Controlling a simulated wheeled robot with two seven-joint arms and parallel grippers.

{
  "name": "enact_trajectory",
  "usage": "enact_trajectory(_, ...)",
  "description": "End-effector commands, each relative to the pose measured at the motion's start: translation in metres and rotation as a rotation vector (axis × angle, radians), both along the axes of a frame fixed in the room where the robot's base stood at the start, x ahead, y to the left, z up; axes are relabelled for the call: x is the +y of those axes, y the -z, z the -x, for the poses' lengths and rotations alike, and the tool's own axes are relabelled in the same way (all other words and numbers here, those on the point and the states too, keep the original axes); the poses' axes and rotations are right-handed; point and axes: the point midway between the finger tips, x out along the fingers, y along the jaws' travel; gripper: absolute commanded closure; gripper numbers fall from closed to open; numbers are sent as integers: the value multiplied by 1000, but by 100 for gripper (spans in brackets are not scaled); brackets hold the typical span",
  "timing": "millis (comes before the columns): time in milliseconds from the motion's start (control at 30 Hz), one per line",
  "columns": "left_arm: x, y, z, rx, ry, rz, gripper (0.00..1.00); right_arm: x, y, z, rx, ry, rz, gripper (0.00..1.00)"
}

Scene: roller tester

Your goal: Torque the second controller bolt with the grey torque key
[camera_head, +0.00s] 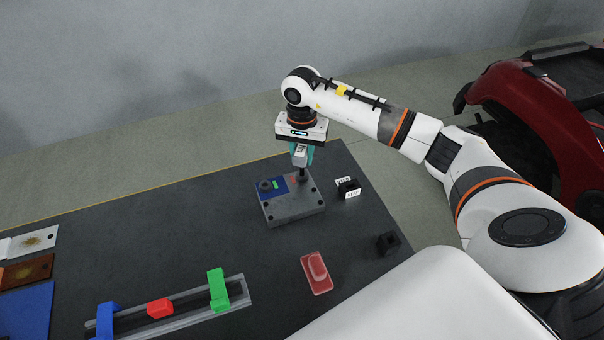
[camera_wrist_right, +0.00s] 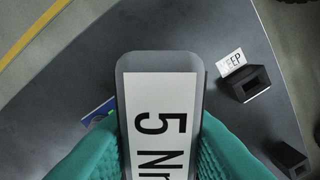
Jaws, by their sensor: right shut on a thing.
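The grey torque key (camera_head: 300,158), with a white "5 Nm" label, is held between the teal fingers of my right gripper (camera_head: 302,155). In the right wrist view the key (camera_wrist_right: 160,120) fills the middle, between both fingers (camera_wrist_right: 160,158). The key's lower end reaches down to the far right part of the grey controller box (camera_head: 292,208). The bolt under the key tip is hidden or too small to make out. The controller has a blue panel with red and green marks and a black knob (camera_head: 265,185). My left gripper is not in view.
A black holder with a white label (camera_head: 348,188) stands right of the controller, and another black block (camera_head: 388,243) is nearer. A red tray (camera_head: 316,272) lies in front. A rail with blue, red and green blocks (camera_head: 217,289) is at the near left. A red vehicle (camera_head: 530,110) stands right.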

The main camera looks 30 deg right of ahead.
Motion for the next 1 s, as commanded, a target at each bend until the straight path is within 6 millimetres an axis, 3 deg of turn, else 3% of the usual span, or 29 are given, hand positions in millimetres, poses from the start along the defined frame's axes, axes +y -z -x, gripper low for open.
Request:
enact_trajectory(300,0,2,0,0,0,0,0,0,1,0,0,8,0,100)
enact_trajectory(667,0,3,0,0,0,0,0,1,1,0,0,408,-1,100)
enact_trajectory(1000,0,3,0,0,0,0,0,1,2,0,1,443,-1,100)
